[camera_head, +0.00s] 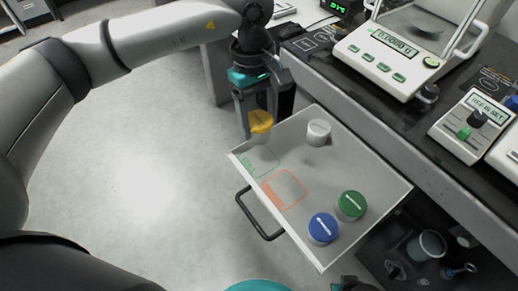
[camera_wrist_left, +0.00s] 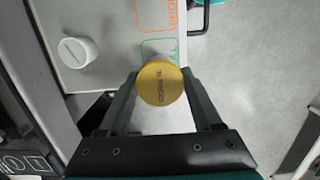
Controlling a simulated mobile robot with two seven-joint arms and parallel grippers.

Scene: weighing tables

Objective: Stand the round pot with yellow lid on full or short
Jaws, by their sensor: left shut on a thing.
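The round pot with yellow lid (camera_head: 261,121) is in my left gripper (camera_head: 259,117), whose fingers are shut on its sides. The lid also shows in the left wrist view (camera_wrist_left: 160,84) between the fingertips (camera_wrist_left: 160,88). The pot is held at the far left corner of an open drawer (camera_head: 337,178), close to a green outlined area (camera_head: 262,160). An orange outlined area (camera_head: 285,189) lies beside the green one. Both are empty. Whether the pot's base touches the drawer floor cannot be told. My right gripper does not show.
A white-lidded pot (camera_head: 318,131) stands in the drawer near the left gripper. A green-lidded pot (camera_head: 351,205) and a blue-lidded pot (camera_head: 323,228) stand toward its near right. The drawer has a black handle (camera_head: 258,217). A balance (camera_head: 395,55) stands on the bench behind.

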